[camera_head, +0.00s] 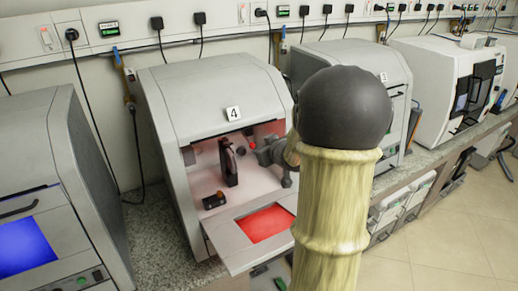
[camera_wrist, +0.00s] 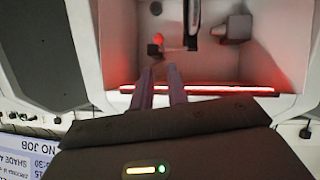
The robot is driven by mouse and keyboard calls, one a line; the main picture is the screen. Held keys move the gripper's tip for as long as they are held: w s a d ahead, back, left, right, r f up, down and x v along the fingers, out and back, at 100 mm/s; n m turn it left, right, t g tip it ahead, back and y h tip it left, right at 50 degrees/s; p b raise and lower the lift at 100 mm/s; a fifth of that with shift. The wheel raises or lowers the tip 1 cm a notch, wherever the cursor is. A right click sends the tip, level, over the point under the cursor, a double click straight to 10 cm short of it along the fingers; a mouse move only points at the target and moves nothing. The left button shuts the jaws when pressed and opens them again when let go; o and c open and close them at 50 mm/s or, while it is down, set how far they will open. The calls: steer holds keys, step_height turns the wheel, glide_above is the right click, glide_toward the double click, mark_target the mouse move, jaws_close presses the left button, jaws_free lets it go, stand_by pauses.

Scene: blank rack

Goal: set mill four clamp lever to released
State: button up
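Mill four (camera_head: 215,85) carries a "4" label and stands with its front open, showing a lit chamber. A small red knob (camera_head: 252,146) shows inside, likely the clamp lever's end. In the wrist view a red-tipped piece (camera_wrist: 157,39) with a dark base stands just beyond my fingertips. My gripper (camera_wrist: 160,70) points into the chamber with its two fingers apart, nothing seen between them. It seems short of the red tip, not touching. The lever's full shape and position cannot be told. My arm hides the chamber's right side in the head view.
A dark upright part (camera_head: 229,163) stands mid-chamber. A dark block (camera_head: 214,200) sits at the front left. The lowered front panel has a red screen (camera_head: 265,223). A grey block (camera_wrist: 236,29) is right of the red tip. Other machines (camera_head: 45,190) flank mill four.

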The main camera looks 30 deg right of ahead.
steer(key=s+a+f, duration=0.1)
steer(key=a, duration=0.1)
steer(key=s+a+g, duration=0.1)
steer(key=a, duration=0.1)
steer(key=s+a+f+g, duration=0.1)
steer(key=a, duration=0.1)
steer(key=shift+a+f+m, duration=0.3)
steer(key=shift+f, duration=0.05)
jaws_close()
steer(key=s+a+f+g, duration=0.2)
steer(key=s+a, duration=0.3)
steer(key=s+a+f+g+y, duration=0.1)
steer(key=s+a+f+g, duration=0.1)
steer(key=s+a, duration=0.3)
steer(key=s+a+f+g, duration=0.2)
steer(key=s+a+g, duration=0.1)
steer(key=s, duration=0.4)
steer(key=shift+a+y, duration=0.3)
steer(key=shift+a, duration=0.6)
steer(key=shift+w, duration=0.1)
